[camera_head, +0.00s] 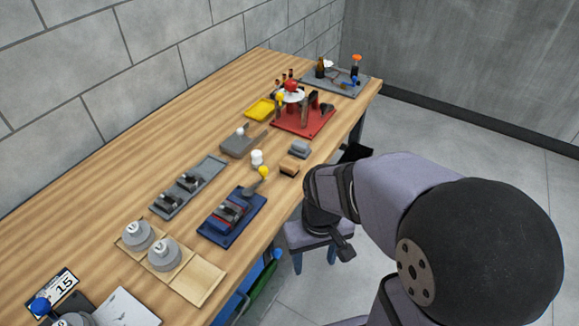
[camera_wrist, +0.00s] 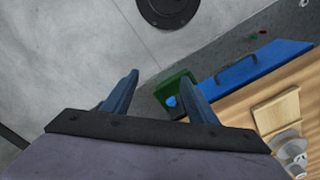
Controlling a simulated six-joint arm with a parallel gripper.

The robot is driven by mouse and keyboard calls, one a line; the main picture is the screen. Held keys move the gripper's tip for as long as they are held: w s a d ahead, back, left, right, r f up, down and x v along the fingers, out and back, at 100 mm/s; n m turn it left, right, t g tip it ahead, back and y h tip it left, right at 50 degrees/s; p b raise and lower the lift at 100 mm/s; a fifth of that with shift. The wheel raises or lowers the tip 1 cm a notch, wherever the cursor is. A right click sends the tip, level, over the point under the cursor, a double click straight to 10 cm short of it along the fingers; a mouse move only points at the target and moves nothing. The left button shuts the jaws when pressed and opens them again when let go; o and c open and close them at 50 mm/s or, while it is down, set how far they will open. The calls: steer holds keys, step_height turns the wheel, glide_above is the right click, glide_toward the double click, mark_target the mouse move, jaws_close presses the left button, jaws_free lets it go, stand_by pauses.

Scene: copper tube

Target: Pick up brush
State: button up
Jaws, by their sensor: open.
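A small tan wooden block with a dark side (camera_head: 290,165) lies near the table's front edge in the head view. It may be the brush, but it is too small to tell for sure. My gripper is beyond the table's front edge, with its two fingers apart and nothing between them in the wrist view (camera_wrist: 157,84). The gripper points down toward the floor, to the right of the table in the head view, and is apart from everything on the table. No brush shows in the wrist view.
The wooden table (camera_head: 110,195) carries a blue tray (camera_head: 232,216), a grey tray (camera_head: 188,187), a wooden tray with weights (camera_head: 199,282) and a red tray (camera_head: 303,120). A green bin (camera_wrist: 176,92) shows below the table edge.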

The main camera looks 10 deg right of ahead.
steer(key=w+r+n+p, duration=0.1)
steer(key=w+r+n, duration=0.15)
steer(key=w, duration=0.65)
steer(key=w+r+n+p, duration=0.2)
steer(key=w+r, duration=0.1)
steer(key=w, duration=0.6)
steer(key=r+n+p, duration=0.1)
steer(key=n+p, duration=0.1)
steer(key=n, duration=0.1)
glide_above(291, 163)
steer(key=s, duration=0.1)
steer(key=shift+s+a+r, duration=0.1)
steer(key=shift+w+n, duration=0.45)
steer(key=shift+w, duration=0.3)
steer(key=shift+s+f+p, duration=0.2)
steer(key=shift+f+p, duration=1.75)
steer(key=shift+f, duration=1.75)
steer(key=c, duration=1.2)
